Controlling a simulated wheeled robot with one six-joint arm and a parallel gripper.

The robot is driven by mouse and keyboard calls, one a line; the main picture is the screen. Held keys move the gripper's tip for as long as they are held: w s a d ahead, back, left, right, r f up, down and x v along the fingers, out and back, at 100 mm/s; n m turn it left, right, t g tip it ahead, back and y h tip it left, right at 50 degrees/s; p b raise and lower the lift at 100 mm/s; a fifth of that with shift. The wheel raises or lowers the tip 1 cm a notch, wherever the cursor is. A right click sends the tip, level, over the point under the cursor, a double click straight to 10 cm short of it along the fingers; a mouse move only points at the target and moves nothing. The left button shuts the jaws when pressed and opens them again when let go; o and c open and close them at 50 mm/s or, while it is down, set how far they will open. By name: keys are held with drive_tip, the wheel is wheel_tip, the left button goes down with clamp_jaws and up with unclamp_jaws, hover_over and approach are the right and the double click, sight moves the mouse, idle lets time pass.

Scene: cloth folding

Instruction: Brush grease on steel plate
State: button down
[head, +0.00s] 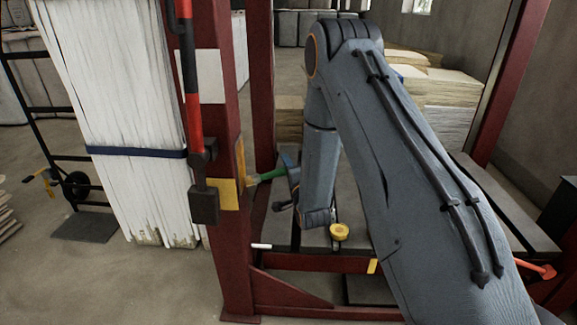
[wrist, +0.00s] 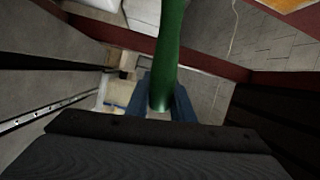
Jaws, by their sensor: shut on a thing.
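My gripper (head: 287,168) is shut on the green handle of a brush (head: 271,174). The handle also shows in the wrist view (wrist: 168,55), between the blue fingers (wrist: 165,100). The brush points left, and its pale bristles end at the red post (head: 224,120). A tan, upright plate (head: 240,168) sits on the side of that post, probably the steel plate. The bristles are at or very close to it; I cannot tell whether they touch. In the wrist view the bristles are out of sight.
A yellow round tin (head: 339,231) sits on the bench behind the red lower beam (head: 320,263). A red and black bar (head: 191,100) hangs on the post's front. A tall white stack (head: 125,110) stands left. Stacked boards (head: 445,100) lie behind my arm.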

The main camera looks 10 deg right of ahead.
drive_tip(key=shift+w+d+b, duration=0.65)
drive_tip(key=shift+w+b, duration=0.05)
drive_tip(key=shift+w, duration=1.2)
drive_tip(key=s+p, duration=0.1)
drive_tip(key=s, duration=0.1)
drive_tip(key=s+a, duration=0.1)
drive_tip(key=s, duration=0.1)
drive_tip(key=shift+a+p, duration=0.15)
drive_tip(key=shift+p, duration=0.2)
drive_tip(key=shift+s+d+p, duration=0.15)
drive_tip(key=shift+s+d, duration=0.15)
drive_tip(key=shift+d, duration=0.65)
drive_tip(key=shift+s+d+p, duration=0.15)
drive_tip(key=shift+s+d, duration=0.1)
drive_tip(key=shift+d, duration=0.7)
drive_tip(key=shift+s+d+p, duration=0.15)
drive_tip(key=shift+s+d, duration=0.15)
drive_tip(key=shift+d, duration=0.65)
drive_tip(key=d, duration=0.1)
drive_tip(key=s+d, duration=0.1)
drive_tip(key=d, duration=0.1)
